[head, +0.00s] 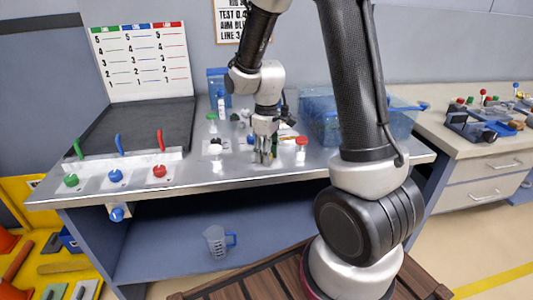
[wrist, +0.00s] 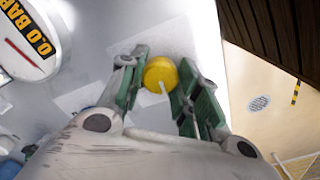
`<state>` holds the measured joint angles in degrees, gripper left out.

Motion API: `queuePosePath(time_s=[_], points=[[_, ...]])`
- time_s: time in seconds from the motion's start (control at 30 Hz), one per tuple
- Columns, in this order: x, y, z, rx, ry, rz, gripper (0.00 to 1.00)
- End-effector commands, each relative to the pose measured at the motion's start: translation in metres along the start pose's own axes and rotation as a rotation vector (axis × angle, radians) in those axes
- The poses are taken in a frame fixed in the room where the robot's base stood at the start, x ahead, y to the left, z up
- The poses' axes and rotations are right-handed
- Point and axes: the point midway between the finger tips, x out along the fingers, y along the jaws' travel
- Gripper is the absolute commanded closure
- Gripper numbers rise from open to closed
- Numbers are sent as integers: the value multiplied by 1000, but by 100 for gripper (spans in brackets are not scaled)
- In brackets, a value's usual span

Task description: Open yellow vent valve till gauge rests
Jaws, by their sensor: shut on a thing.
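The yellow vent valve (wrist: 160,75) is a round knob with a white mark on it. In the wrist view it sits between the two green fingers of my gripper (wrist: 157,88), which is shut on it. A round white gauge (wrist: 30,40) shows at the upper left of the wrist view, partly cut off, with a red needle and the text "0.0 BAR". In the head view my gripper (head: 264,152) points down at the bench's front middle; the yellow valve is hidden or too small to make out there.
The metal bench (head: 225,172) carries green, blue and red knobs (head: 159,171) and levers at the left. A red-capped item (head: 301,142) stands close right of my gripper. A clear blue bin (head: 322,115) is behind it. A jug (head: 218,241) sits on the lower shelf.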

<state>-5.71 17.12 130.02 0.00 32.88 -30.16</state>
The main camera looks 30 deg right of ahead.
Motion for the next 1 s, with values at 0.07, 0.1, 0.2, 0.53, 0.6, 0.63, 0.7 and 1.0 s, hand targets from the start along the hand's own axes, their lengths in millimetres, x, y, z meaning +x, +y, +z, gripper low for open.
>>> queuePosePath(time_s=[0.07, 0.1, 0.2, 0.53, 0.6, 0.63, 0.7, 1.0], points=[[0, 0, -1, -1, 2, 1, 91], [0, 0, -1, -1, 2, 1, 91], [0, 0, -1, 0, 2, 1, 91], [0, 0, 0, 0, 1, 1, 45], [0, 0, 0, 0, 1, 1, 45], [0, 0, 0, 0, 1, 1, 45], [-1, 0, 0, 0, 1, 1, 45], [-45, 1, -2, 0, 6, 4, 45]])
